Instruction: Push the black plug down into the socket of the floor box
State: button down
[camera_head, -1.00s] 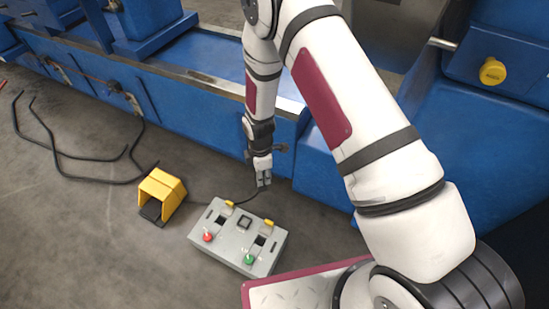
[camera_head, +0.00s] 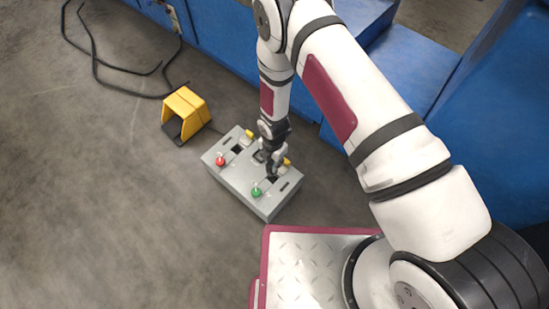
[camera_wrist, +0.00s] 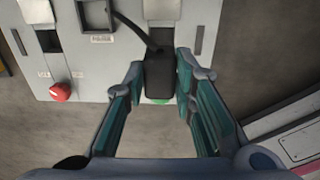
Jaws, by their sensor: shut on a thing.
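The grey floor box (camera_head: 225,178) stands on the floor, with a red button (camera_head: 220,161) on its left and a green button (camera_head: 257,192) on its right. Two openings are in its top; the left opening (camera_wrist: 50,41) is bare. My gripper (camera_wrist: 159,70) is shut on the black plug (camera_wrist: 158,76), one finger on each side, with a cable running up and left from it. In the head view my gripper (camera_head: 272,168) is over the right half of the box. The plug covers most of the right socket and part of the green button in the wrist view; I cannot tell its depth.
A yellow foot-pedal cover (camera_head: 186,112) stands left of the box. Black cables (camera_head: 120,80) lie on the floor behind it. Blue machinery (camera_head: 232,52) runs along the back. The floor at the left is clear.

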jog(key=shift+f+b, duration=1.35)
jog(key=shift+f, duration=0.85)
jog(key=shift+f+b, duration=0.45)
jog(key=shift+f, duration=0.05)
jog(key=shift+w+d+r, duration=0.1)
jog(key=shift+r, duration=0.4)
jog(key=shift+f, duration=0.15)
jog(key=shift+f+b, duration=0.3)
jog(key=shift+f, duration=0.05)
jog(key=shift+f+b, duration=0.55)
jog(key=shift+f, duration=0.05)
jog(key=shift+f+b, duration=0.3)
jog(key=shift+f, duration=0.05)
jog(key=shift+f+b, duration=0.55)
jog(key=shift+b, duration=0.05)
dwell(0.8)
